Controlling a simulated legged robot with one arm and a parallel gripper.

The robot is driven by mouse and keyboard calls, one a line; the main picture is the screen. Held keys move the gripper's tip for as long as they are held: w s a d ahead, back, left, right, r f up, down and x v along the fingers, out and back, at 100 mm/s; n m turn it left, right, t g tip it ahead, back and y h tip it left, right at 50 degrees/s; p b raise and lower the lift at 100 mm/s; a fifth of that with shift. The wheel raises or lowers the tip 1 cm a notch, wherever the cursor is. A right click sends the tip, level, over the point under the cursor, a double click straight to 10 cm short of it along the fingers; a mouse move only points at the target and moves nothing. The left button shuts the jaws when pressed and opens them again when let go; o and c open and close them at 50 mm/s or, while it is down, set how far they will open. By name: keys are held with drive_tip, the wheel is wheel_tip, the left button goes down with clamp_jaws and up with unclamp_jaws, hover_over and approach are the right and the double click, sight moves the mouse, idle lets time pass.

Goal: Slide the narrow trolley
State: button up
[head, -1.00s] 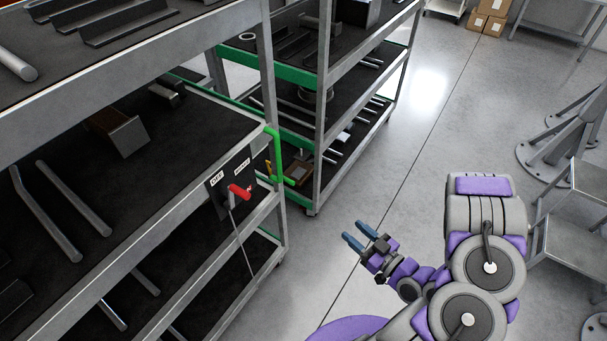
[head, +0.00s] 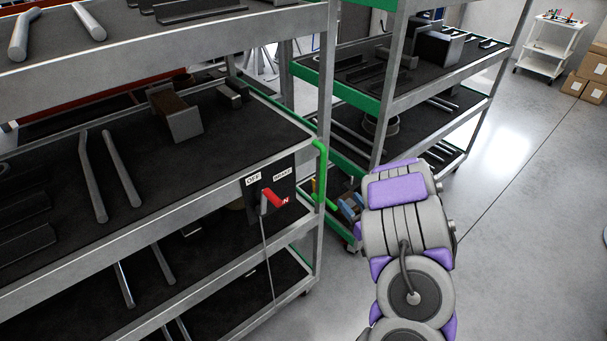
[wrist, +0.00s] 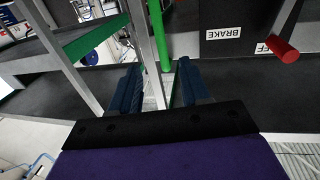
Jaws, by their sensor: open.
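A near grey-framed shelf trolley (head: 240,310) with black mats fills the left of the head view. Its end carries an upright green handle (head: 320,172) and a black panel with a red lever (head: 272,198), labelled OFF and BRAKE. A second, green-edged trolley (head: 405,95) stands behind it. Which one is the narrow trolley is unclear. My gripper (head: 348,207) is beside the near trolley's end, partly hidden by my arm. In the wrist view my gripper (wrist: 157,85) is open, with the green handle (wrist: 164,35) ahead between its fingers; contact is not visible.
The near trolley holds metal tubes (head: 122,168) and a metal block (head: 178,115). At the back right are a white cart (head: 545,45) and cardboard boxes (head: 590,78). Open grey floor (head: 530,220) lies to the right.

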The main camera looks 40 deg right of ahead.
sight(324, 173)
drive_tip(key=w, duration=0.5)
drive_tip(key=w+d+b, duration=0.1)
drive_tip(key=w, duration=0.4)
drive_tip(key=w+d+b, duration=0.1)
drive_tip(key=w, duration=0.5)
drive_tip(key=shift+w, duration=0.1)
drive_tip(key=shift+w+d, duration=0.1)
drive_tip(key=shift+w, duration=0.25)
clamp_jaws()
